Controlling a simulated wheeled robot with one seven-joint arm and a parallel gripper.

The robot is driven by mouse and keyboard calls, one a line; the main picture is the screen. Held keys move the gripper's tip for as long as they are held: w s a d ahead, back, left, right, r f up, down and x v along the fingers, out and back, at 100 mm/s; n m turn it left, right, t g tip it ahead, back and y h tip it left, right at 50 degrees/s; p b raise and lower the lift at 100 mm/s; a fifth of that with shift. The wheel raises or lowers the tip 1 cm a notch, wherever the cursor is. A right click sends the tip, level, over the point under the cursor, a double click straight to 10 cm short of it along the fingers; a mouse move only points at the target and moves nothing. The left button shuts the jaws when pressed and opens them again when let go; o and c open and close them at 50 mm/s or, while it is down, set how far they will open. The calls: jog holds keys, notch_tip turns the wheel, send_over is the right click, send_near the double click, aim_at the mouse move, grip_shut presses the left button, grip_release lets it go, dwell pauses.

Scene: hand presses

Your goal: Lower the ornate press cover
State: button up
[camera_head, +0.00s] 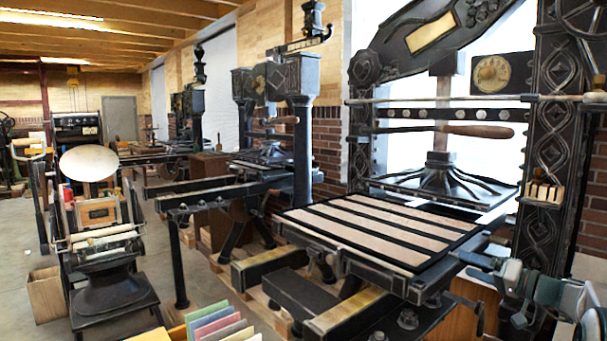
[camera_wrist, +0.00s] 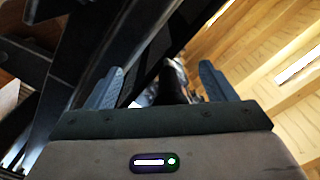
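The ornate press (camera_head: 553,130) stands at the right, black with carved side posts. A dark-framed panel with pale slats (camera_head: 345,235) lies nearly flat on its bed, in front of the black platen (camera_head: 437,182). I cannot tell for sure whether this panel is the cover. My gripper (camera_head: 478,266) is at the panel's right front side, pointing toward it; contact cannot be made out. In the wrist view its two blue-grey fingers (camera_wrist: 160,80) stand apart. A dark bar runs diagonally beyond them, and a dark, partly shiny shape shows between them, not clearly gripped.
A wooden-handled bar (camera_head: 478,131) crosses the press above the platen. Metal rails (camera_head: 345,312) and a dark step (camera_head: 298,292) lie at its front. Coloured folders (camera_head: 215,322) stand at the bottom. A small press with a round disc (camera_head: 89,163) stands left; grey floor lies between.

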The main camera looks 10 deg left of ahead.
jog(key=shift+o, duration=0.9)
jog(key=shift+r, duration=0.15)
jog(key=b+v, duration=0.3)
jog(key=v, duration=0.5)
jog(key=shift+b, duration=0.3)
jog(key=s+a+r+m+g+h+p, duration=0.2)
jog(key=s+a+g+h+p, duration=0.6)
jog(key=s+a, duration=0.85)
jog(key=s+d+h+p, duration=0.1)
jog(key=s+h+p, duration=0.2)
jog(key=s, duration=0.8)
jog(key=s+d+f+h+p, duration=0.1)
jog(key=s+h+p, duration=0.2)
jog(key=s+p, duration=0.3)
jog(key=s, duration=0.5)
jog(key=shift+d+h, duration=0.25)
jog(key=shift+h, duration=0.05)
